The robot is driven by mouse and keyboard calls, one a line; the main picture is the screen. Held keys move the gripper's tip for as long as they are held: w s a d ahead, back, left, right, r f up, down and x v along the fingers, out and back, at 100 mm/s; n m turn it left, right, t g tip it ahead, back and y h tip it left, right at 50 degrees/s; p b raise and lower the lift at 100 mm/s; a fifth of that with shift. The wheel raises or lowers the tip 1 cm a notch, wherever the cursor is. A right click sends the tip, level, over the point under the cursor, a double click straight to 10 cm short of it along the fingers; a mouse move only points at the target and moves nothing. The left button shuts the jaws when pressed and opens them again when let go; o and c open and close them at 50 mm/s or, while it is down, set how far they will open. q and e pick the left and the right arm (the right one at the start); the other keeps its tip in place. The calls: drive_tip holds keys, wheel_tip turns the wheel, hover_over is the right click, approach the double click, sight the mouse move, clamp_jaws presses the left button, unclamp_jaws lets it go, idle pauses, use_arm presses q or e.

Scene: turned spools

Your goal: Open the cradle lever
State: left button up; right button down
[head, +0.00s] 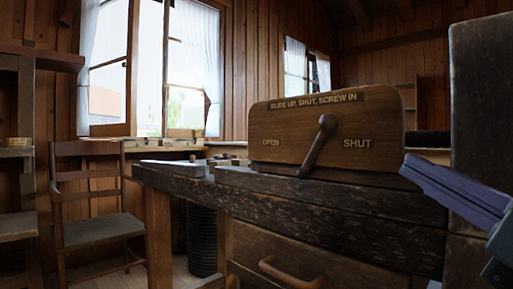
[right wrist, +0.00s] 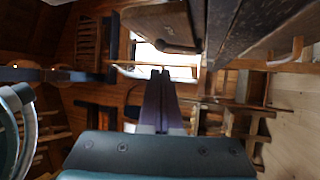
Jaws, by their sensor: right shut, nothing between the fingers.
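A brown wooden board (head: 330,108) stands on the dark bench, lettered "SLIDE UP, SHUT, SCREW IN" along the top. OPEN is marked at its left and SHUT at its right. The dark cradle lever (head: 315,148) slants across its face, upper rounded end right of its lower end, between the two words. My right gripper (head: 408,168) is right of the board, apart from the lever, with its fingers together and empty. The right wrist view shows the closed fingers (right wrist: 160,75), with the board (right wrist: 155,20) and the lever (right wrist: 180,48) beyond them. My left gripper is not in view.
The dark worn bench (head: 330,205) has a drawer with a wooden handle (head: 290,272). Small pieces lie on its left part. A wooden chair (head: 90,205) stands at the left, before the windows. A dark upright block (head: 480,90) is at the far right. Space before the board looks clear.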

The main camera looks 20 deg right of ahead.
sight(335, 125)
drive_tip(key=x, duration=1.2)
drive_tip(key=shift+w+r, duration=0.15)
drive_tip(key=shift+w, duration=0.15)
drive_tip(key=shift+w+d+r, duration=0.1)
drive_tip(key=shift+w+r, duration=0.1)
drive_tip(key=shift+w, duration=0.45)
